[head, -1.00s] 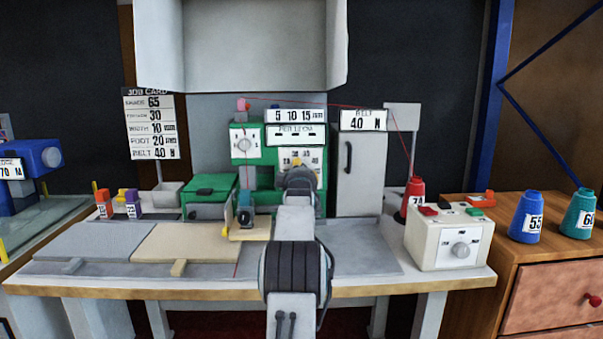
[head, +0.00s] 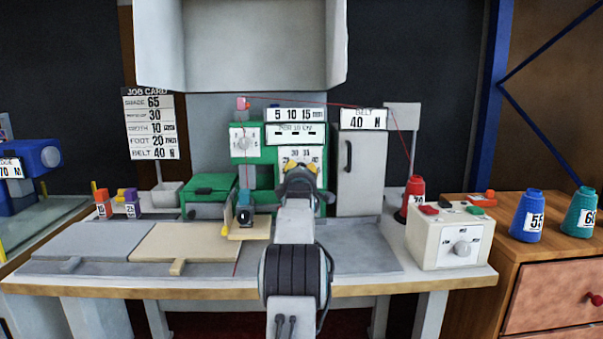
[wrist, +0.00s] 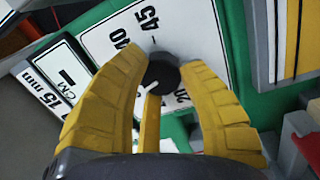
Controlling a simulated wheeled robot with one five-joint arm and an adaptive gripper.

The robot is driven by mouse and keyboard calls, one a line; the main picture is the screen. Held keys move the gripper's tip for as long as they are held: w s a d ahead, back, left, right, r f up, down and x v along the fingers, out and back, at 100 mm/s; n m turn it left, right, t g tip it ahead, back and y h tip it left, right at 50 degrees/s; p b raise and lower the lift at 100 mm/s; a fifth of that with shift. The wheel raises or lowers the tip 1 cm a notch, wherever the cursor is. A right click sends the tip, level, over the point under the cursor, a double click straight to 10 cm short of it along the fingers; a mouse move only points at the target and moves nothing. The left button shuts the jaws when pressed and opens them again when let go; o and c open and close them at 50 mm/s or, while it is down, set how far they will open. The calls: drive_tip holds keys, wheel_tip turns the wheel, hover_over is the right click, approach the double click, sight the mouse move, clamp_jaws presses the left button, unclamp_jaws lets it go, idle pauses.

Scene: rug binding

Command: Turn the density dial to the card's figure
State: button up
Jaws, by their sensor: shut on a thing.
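The density dial is a black round knob (wrist: 162,74) with a white pointer mark, on a white plate (wrist: 193,38) with figures. In the wrist view 45, 40 and 20 show near it; in the head view 30 and 35 show on the plate (head: 312,155). My gripper (wrist: 163,70) has its yellow fingers shut on the knob, one on each side. In the head view my gripper (head: 300,167) hides the knob. The pointer's exact figure cannot be told. The job card (head: 151,125) at the left reads 30 on its second line.
The plate is on a green machine (head: 240,175). A grey cabinet (head: 361,175) stands to the right of it, and a red thread cone (head: 415,190) beyond. A white control box (head: 425,236) sits at the table's right end. A thin red thread runs above.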

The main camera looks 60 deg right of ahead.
drive_tip(key=shift+w+a+r+n, duration=0.15)
drive_tip(key=shift+w+r+n, duration=0.1)
drive_tip(key=shift+n, duration=0.15)
drive_tip(key=o, duration=0.7)
drive_tip(key=shift+f, duration=0.1)
drive_tip(key=o, duration=0.3)
drive_tip(key=shift+w, duration=0.15)
drive_tip(key=shift+o, duration=1)
drive_tip(key=shift+f, duration=0.15)
drive_tip(key=shift+s, duration=0.2)
drive_tip(key=shift+s, duration=0.1)
drive_tip(key=v, duration=1.1)
drive_tip(key=shift+a, duration=0.4)
drive_tip(key=shift+s+f, duration=0.1)
